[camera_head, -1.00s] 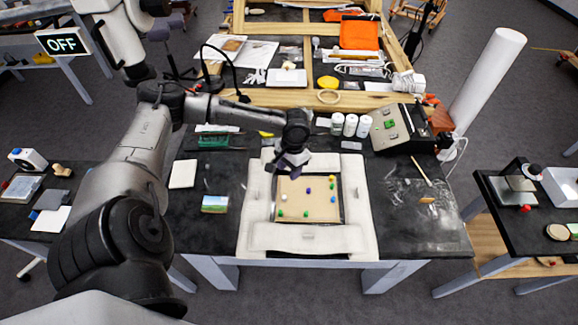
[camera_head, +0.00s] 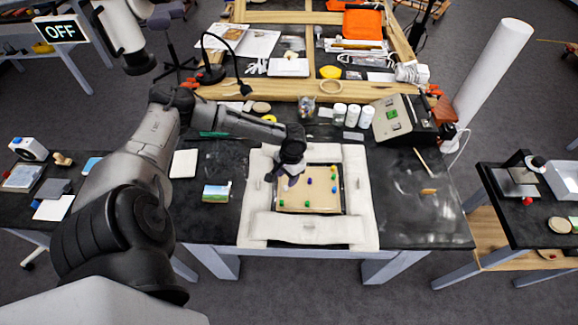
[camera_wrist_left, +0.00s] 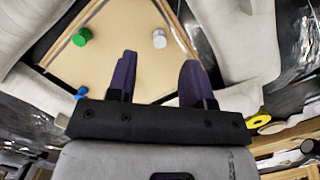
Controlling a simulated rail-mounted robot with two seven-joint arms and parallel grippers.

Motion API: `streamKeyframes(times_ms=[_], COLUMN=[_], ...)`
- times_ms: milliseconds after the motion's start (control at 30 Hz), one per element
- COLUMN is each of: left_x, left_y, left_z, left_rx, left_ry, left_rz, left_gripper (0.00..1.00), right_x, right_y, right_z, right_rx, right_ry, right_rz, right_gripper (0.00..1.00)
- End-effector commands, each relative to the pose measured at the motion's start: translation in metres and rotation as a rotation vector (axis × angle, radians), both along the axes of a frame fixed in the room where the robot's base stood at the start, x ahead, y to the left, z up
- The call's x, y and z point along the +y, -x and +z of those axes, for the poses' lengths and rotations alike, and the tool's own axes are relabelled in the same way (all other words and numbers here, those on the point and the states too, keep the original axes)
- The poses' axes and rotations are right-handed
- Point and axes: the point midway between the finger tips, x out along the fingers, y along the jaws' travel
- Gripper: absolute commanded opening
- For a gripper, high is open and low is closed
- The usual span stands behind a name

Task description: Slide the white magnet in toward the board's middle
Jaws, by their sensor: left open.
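The tan board (camera_head: 322,202) lies in a dark-edged frame on the table, with several small coloured magnets on it. The white magnet (camera_wrist_left: 159,38) shows in the left wrist view near the board's edge strip. In the head view I cannot clearly make it out beside my gripper. My left gripper (camera_head: 289,181) is over the board's upper left part, pointing down. In the left wrist view its two dark purple fingers (camera_wrist_left: 158,60) are apart, with bare board between them. The white magnet lies just beyond the fingertips, roughly centred on the gap. My right gripper is out of view.
Thick white padding (camera_head: 257,208) surrounds the board. A green magnet (camera_wrist_left: 82,37) and a blue magnet (camera_wrist_left: 81,92) lie left of the white one in the wrist view. White jars (camera_head: 352,115) and a grey device (camera_head: 397,118) stand behind the board.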

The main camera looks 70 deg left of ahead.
Motion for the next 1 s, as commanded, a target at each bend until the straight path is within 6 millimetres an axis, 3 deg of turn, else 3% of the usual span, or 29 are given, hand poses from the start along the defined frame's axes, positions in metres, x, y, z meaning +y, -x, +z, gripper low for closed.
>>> streamKeyframes(times_ms=[200, 400, 867, 1000], left_x=[-0.002, -0.002, -0.003, -0.003], left_y=[0.004, 0.006, 0.007, 0.007], left_z=[-0.031, -0.046, -0.052, -0.051], left_rx=[0.000, 0.000, -0.001, -0.001], left_ry=[0.001, 0.000, 0.000, 0.000], left_rz=[-0.001, 0.000, -0.001, -0.001], left_gripper=[0.47, 0.47, 0.47, 0.35], right_x=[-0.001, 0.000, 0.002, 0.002], right_y=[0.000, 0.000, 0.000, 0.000], right_z=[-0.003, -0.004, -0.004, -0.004], right_rx=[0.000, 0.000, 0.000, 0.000], right_ry=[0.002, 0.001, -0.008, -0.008], right_rz=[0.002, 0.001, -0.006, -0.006], right_gripper=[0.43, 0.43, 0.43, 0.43])
